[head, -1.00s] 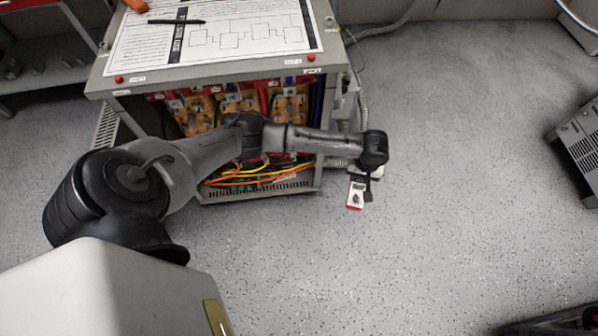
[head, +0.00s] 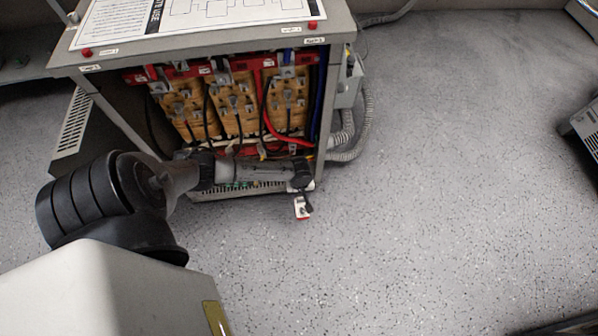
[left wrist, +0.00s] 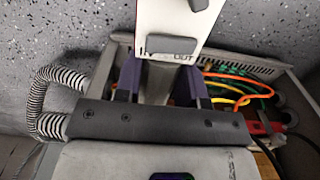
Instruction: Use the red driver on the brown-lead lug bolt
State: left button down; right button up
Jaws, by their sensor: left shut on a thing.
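In the left wrist view the device's white face (left wrist: 178,22) has grey buttons and printed lettering, and sits between the purple-sided fingers (left wrist: 160,82). The open-fronted cabinet (head: 325,100) holds three yellow-brown transformer coils (head: 238,103) with bolted terminals and black, red and blue leads. I cannot make out which lug belongs to the brown lead. No red driver can be made out. My right gripper is out of view.
Grey corrugated conduit (head: 352,150) runs down the cabinet's right side, also in the left wrist view (left wrist: 55,85). Orange, yellow and green wires (left wrist: 235,90) lie in the cabinet bottom. A grey vented unit (head: 585,130) stands at far right. The speckled floor between is clear.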

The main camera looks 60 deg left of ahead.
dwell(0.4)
pick_arm(q)
jog(key=shift+p, duration=0.65)
jog(key=shift+w+a+f, duration=0.15)
jog(key=shift+a, duration=0.25)
jog(key=shift+w+a+b, duration=0.1)
jog(key=shift+a+b, duration=0.2)
jog(key=shift+w+a+b, duration=0.15)
jog(key=shift+w+a, duration=0.15)
jog(key=shift+a, duration=0.5)
jog(key=shift+w+a+b, duration=0.15)
jog(key=shift+w+a, duration=0.15)
jog(key=shift+a, duration=0.5)
jog(key=shift+a, duration=0.2)
jog(key=shift+p, duration=0.4)
jog(key=shift+w+a, duration=0.35)
jog(key=shift+a, duration=0.5)
